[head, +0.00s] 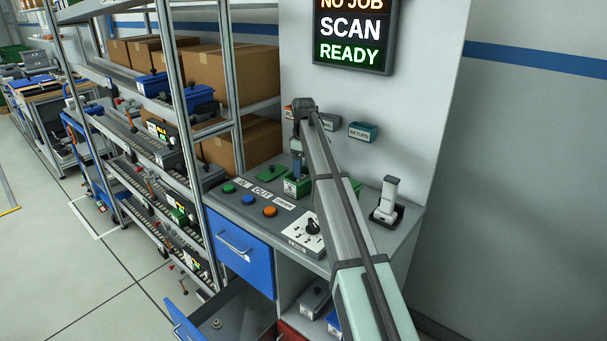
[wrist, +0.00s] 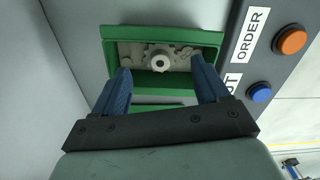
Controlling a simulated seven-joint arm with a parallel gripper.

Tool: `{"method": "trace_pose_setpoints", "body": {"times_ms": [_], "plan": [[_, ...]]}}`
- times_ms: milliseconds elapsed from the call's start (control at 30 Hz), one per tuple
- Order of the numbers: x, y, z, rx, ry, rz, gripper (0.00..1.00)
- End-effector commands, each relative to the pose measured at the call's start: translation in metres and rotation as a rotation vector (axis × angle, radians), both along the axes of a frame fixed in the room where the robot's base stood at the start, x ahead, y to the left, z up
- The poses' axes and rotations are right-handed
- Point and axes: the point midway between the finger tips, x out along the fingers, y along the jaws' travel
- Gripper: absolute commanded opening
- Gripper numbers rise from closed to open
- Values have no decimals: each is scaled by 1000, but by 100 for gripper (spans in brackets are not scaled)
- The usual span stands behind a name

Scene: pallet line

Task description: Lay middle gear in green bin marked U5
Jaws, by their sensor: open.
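A green bin (head: 298,187) with a white label stands on the grey counter below my gripper (head: 298,168); the label is too small to read. The wrist view shows the green bin (wrist: 164,33) with a pale grey toothed gear (wrist: 159,57) lying in it, its round hub up. I cannot tell whether this is the middle gear. My gripper (wrist: 160,72) is open, its blue fingers spread at either side of the hub and apart from it.
An open drawer (head: 238,312) below the counter holds a small grey part (head: 217,324). Coloured buttons (head: 248,200), a dial box (head: 308,234) and a scanner in a stand (head: 387,200) occupy the counter. A metal rack (head: 183,100) stands left. The screen (head: 352,35) reads "SCAN READY".

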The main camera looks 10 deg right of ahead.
Motion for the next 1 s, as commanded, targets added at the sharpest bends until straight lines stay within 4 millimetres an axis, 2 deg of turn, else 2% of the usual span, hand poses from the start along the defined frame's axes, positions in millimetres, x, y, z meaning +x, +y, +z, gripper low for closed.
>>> {"method": "trace_pose_setpoints", "body": {"times_ms": [200, 433, 633, 1000], "plan": [[1, 0, 43, 0, -1, 0, 74], [1, 0, 74, 0, -1, 0, 74], [0, 0, 85, 0, 0, 0, 74], [0, 0, 85, 0, 0, 0, 74]]}}
